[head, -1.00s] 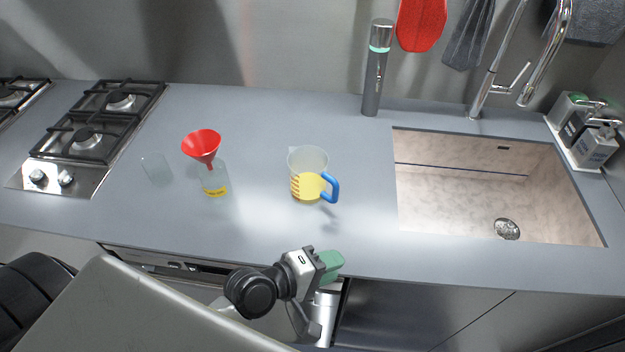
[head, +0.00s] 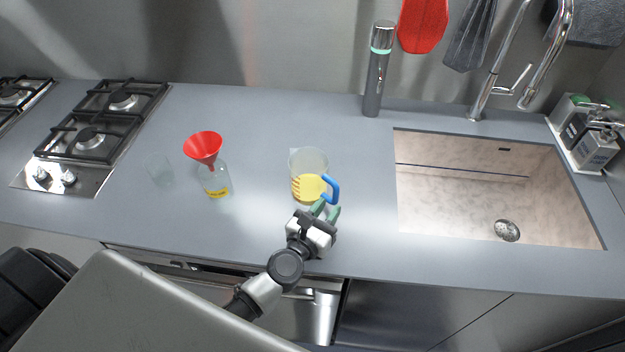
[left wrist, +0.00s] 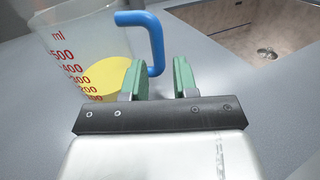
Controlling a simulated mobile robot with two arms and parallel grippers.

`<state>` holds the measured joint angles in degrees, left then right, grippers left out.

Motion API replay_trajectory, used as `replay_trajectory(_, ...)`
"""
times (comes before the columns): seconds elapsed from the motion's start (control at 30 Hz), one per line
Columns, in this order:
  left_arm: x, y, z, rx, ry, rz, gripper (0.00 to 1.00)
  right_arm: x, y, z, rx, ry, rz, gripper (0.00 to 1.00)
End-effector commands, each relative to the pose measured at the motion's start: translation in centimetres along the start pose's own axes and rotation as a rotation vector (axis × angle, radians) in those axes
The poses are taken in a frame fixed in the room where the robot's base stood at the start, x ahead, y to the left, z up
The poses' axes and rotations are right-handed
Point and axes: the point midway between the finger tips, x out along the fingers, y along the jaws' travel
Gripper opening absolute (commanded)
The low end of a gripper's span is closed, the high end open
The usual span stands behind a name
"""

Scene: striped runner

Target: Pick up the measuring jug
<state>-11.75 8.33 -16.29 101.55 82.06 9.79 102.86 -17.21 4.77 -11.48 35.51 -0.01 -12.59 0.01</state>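The measuring jug (head: 308,163) is clear, with a yellow lower part, red scale marks and a blue handle (head: 331,188) on its right. It stands upright on the grey counter. My left gripper (head: 325,210) is open, just in front of the handle, its green fingers pointing at it. In the left wrist view the jug (left wrist: 85,50) is at the left, and its handle (left wrist: 156,45) is just beyond the fingers of the gripper (left wrist: 161,80). No part of the jug is seen gripped. My right gripper is not in view.
A bottle (head: 215,182) with a red funnel (head: 203,147) and a clear glass (head: 159,170) stand to the left. The hob (head: 85,140) is further left. The sink (head: 480,215) is to the right. A grey flask (head: 376,75) stands behind.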

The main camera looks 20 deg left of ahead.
Motion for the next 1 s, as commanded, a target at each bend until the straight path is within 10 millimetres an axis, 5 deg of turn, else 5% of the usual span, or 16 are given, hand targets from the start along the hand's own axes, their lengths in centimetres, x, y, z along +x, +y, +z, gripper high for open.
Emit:
replay_trajectory(0.5,5.8,0.1,0.5,0.005,0.000,-0.002,0.28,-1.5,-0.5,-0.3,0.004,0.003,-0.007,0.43)
replay_trajectory(0.8,6.2,0.1,0.4,0.003,0.001,-0.002,0.28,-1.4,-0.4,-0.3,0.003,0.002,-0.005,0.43)
replay_trajectory(1.0,6.1,0.1,0.4,0.004,0.001,-0.002,0.00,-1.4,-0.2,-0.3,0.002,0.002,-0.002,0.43)
